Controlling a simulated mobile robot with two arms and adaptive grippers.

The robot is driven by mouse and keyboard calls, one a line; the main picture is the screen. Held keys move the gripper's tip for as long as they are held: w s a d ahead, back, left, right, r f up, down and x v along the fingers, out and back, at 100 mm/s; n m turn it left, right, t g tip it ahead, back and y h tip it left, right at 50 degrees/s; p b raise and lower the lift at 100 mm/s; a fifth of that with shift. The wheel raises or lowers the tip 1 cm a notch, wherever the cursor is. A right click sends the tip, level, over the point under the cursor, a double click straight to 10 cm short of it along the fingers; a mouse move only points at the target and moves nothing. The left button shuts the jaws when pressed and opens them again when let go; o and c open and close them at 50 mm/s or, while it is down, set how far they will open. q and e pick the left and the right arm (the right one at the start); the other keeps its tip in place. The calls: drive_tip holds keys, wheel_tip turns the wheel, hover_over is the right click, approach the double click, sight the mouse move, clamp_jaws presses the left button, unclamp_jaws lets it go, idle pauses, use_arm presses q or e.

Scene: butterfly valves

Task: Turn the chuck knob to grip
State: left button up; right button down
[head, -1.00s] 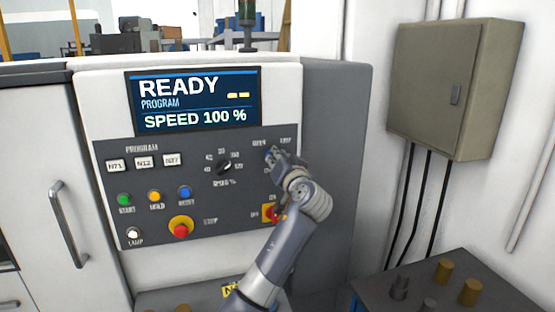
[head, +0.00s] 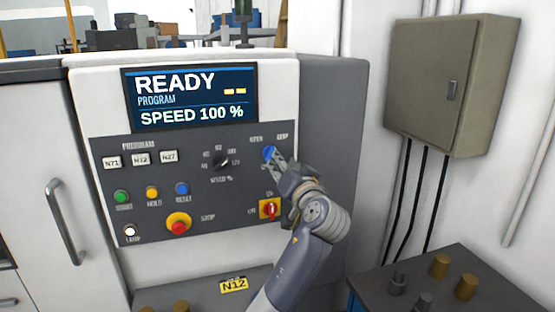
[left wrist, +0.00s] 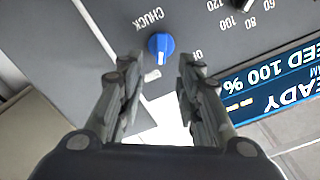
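The chuck knob (head: 269,153) is a round blue knob at the right of the grey control panel, under the OPEN and GRIP labels. In the left wrist view the blue knob (left wrist: 160,46) shows a white pointer mark, beside the word CHUCK, with the picture turned over. My left gripper (head: 277,164) is just in front of the knob, to its lower right. In the left wrist view my left gripper (left wrist: 157,75) is open, with the knob past the gap between its fingertips. I cannot tell whether a finger touches the knob. My right gripper is not in view.
A red rotary switch (head: 269,208) on a yellow plate sits just below, beside my arm. The speed dial (head: 221,161) is left of the knob. A red stop button (head: 179,224) is lower left. The display (head: 190,98) reads READY. A grey table (head: 450,290) stands right.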

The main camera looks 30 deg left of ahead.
use_arm(q)
drive_tip(key=shift+v, duration=2.25)
